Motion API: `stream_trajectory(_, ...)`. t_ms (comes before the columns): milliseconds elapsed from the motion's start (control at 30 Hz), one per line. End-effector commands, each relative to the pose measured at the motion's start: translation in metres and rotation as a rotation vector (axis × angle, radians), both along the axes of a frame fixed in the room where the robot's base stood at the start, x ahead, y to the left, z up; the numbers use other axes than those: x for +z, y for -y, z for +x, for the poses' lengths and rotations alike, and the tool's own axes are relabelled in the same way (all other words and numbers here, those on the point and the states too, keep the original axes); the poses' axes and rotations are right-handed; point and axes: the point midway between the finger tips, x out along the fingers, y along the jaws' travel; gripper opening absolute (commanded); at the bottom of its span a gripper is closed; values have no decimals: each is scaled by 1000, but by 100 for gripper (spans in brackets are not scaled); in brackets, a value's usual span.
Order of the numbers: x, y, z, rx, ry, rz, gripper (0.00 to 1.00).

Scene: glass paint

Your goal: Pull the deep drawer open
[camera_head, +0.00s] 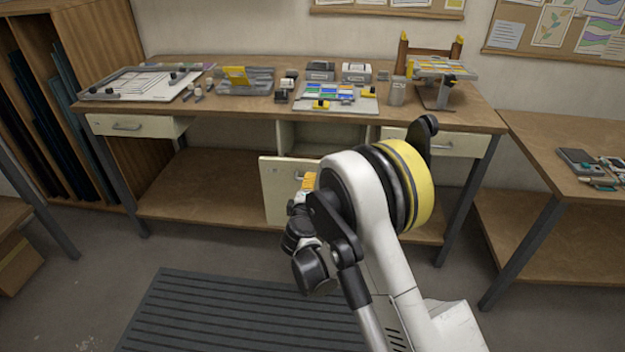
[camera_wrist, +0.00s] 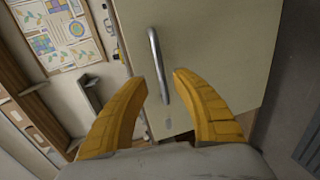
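The deep drawer's pale front (camera_head: 276,192) stands low under the middle of the workbench, forward of the open cabinet space behind it. My arm hides its right part. Its metal bar handle shows beside my gripper (camera_head: 308,181). In the wrist view the drawer front (camera_wrist: 215,45) fills the upper right, and the handle (camera_wrist: 154,48) runs slanted down between my yellow fingertips. My gripper (camera_wrist: 160,79) is open, with a gap on each side of the handle. Whether a finger touches it cannot be told.
The workbench (camera_head: 225,118) carries trays, glass samples and tools. Shallow drawers sit at its left (camera_head: 130,126) and right (camera_head: 455,143). A lower shelf (camera_head: 195,200) runs beneath. A ribbed mat (camera_head: 230,310) lies on the floor in front. A side table (camera_head: 560,135) stands at the right.

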Motion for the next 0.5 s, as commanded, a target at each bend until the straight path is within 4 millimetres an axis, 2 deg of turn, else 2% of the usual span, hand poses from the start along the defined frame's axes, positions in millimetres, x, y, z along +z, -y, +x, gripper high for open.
stream_trajectory(33, 3, -2, -13, 3, 1, -1, 32)
stream_trajectory(200, 10, -2, -47, 3, 0, 0, 32)
stream_trajectory(333, 14, -3, -63, 1, 0, -2, 32)
stream_trajectory(500, 15, -2, -71, 0, 1, -1, 32)
